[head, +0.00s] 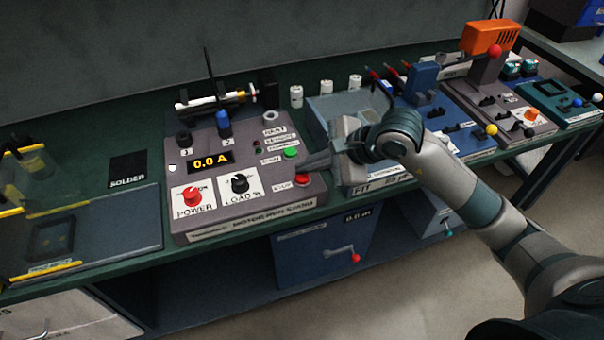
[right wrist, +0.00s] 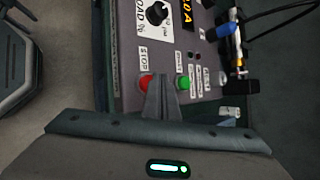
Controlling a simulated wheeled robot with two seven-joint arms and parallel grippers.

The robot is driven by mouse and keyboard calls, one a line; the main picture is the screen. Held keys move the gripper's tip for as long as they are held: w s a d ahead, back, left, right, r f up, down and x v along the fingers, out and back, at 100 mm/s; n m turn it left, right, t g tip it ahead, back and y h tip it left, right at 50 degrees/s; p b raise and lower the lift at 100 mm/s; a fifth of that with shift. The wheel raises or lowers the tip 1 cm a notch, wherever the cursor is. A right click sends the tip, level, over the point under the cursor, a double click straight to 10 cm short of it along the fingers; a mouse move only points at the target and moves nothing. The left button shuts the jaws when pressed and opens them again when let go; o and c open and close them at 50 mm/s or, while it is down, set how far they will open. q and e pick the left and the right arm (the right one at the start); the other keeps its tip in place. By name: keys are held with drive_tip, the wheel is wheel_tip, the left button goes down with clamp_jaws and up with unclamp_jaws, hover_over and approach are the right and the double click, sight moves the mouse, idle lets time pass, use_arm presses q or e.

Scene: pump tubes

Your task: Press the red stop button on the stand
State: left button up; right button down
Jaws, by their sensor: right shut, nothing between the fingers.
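The motor run stand (head: 245,218) is a grey box on the green bench, with a 0.0 A display. The red stop button (head: 303,180) is at its right front, below the green start button (head: 291,153). My right gripper (head: 305,163) is shut and empty, its fingertips over the panel close to both buttons. In the right wrist view the shut fingers (right wrist: 160,82) lie between the red stop button (right wrist: 146,82) and the green button (right wrist: 183,82). I cannot tell whether the tips touch anything. My left gripper is out of view.
A red power knob (head: 192,195) and a black load knob (head: 239,184) sit left of the buttons. A grey-blue bin (head: 325,113) and a blue stand (head: 455,133) stand to the right.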

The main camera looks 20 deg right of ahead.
sight(307, 178)
drive_tip(key=shift+r, duration=0.3)
drive_tip(key=shift+r+p, duration=1.25)
drive_tip(key=shift+r, duration=1.2)
